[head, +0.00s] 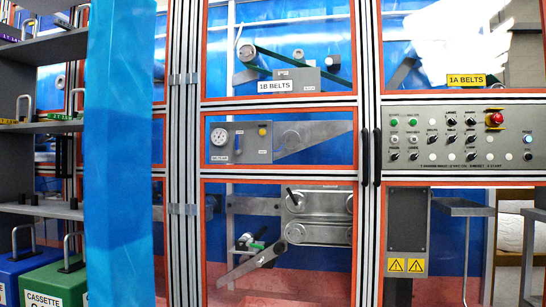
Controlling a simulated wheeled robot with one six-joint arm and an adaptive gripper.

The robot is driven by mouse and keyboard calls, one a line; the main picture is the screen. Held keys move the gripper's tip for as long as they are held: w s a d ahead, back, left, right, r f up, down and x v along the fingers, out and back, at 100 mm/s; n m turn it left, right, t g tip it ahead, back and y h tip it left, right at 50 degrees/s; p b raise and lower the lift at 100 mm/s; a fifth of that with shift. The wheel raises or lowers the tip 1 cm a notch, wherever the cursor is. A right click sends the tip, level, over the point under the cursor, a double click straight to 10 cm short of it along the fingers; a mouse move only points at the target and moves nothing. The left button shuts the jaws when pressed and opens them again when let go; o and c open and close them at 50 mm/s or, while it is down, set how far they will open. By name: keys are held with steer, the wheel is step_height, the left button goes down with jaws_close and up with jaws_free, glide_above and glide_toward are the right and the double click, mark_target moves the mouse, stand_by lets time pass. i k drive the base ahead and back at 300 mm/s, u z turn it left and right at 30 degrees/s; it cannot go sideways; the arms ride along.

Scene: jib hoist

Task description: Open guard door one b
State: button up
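Guard door one b (279,100) appears to be the tall framed door in the middle of the head view, with aluminium profiles and orange-edged clear panels. A white "1B BELTS" label (274,86) shows in its upper panel. Grey hinges (183,78) are on its left side. A black vertical handle (365,158) is on its right edge, close beside a second black handle (377,158) on the neighbouring door. The door looks shut, flush with its frame. My gripper is not in view.
A control panel (462,138) with a red button is at right, under a yellow "1A BELTS" label (466,80). A blue vertical sheet or column (120,150) stands at left. Grey shelves (45,127) and a green cassette box (55,283) are at far left.

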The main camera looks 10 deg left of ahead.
mark_target(356, 101)
steer(key=u, duration=0.35)
steer(key=i, duration=0.75)
steer(key=u, duration=0.7)
